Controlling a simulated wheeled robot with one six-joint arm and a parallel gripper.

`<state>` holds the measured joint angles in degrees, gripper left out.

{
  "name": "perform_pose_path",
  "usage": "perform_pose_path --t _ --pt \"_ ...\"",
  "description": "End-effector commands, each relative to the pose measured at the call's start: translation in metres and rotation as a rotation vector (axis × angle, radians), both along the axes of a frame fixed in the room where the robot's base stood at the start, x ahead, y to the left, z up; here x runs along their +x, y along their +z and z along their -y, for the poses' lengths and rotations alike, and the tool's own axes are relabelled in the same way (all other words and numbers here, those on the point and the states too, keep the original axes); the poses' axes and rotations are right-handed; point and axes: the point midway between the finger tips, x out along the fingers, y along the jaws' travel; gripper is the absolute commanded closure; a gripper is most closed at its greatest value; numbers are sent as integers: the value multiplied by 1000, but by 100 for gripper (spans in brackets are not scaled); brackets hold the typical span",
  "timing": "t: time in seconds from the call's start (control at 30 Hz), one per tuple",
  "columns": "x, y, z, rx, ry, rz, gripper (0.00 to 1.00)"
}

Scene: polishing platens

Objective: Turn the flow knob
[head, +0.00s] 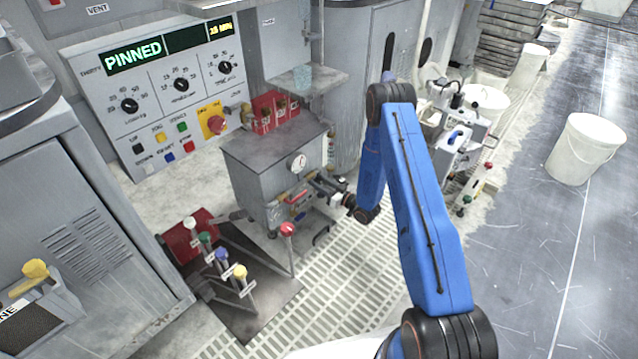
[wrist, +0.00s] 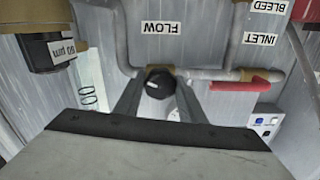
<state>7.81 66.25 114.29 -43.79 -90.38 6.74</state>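The flow knob (wrist: 158,83) is black with a small white mark. It sits on a brass fitting in a grey pipe, by an upside-down FLOW label (wrist: 161,28) in the wrist view. My gripper (wrist: 159,88) has one finger on each side of the knob, with what look like narrow gaps, so it seems open around it. Whether either finger touches the knob is hard to tell. In the head view my gripper (head: 318,184) is at the right side of the grey cabinet (head: 245,180); the knob cannot be made out there.
A red lever (wrist: 240,84) is on the pipe right of the knob, under an INLET label. A dark filter housing (wrist: 45,50) hangs at upper left. In the head view, colour-topped levers (head: 222,255) stand left of the arm, and a panel reads PINNED (head: 133,54).

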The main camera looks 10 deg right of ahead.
Motion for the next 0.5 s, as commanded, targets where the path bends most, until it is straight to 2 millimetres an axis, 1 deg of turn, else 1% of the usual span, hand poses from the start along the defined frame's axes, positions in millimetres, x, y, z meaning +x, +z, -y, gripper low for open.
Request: perform_pose_path --t 0.27,0.5 --pt "0 0 0 29 0 -21 86" --pt "0 0 0 138 0 -100 86"
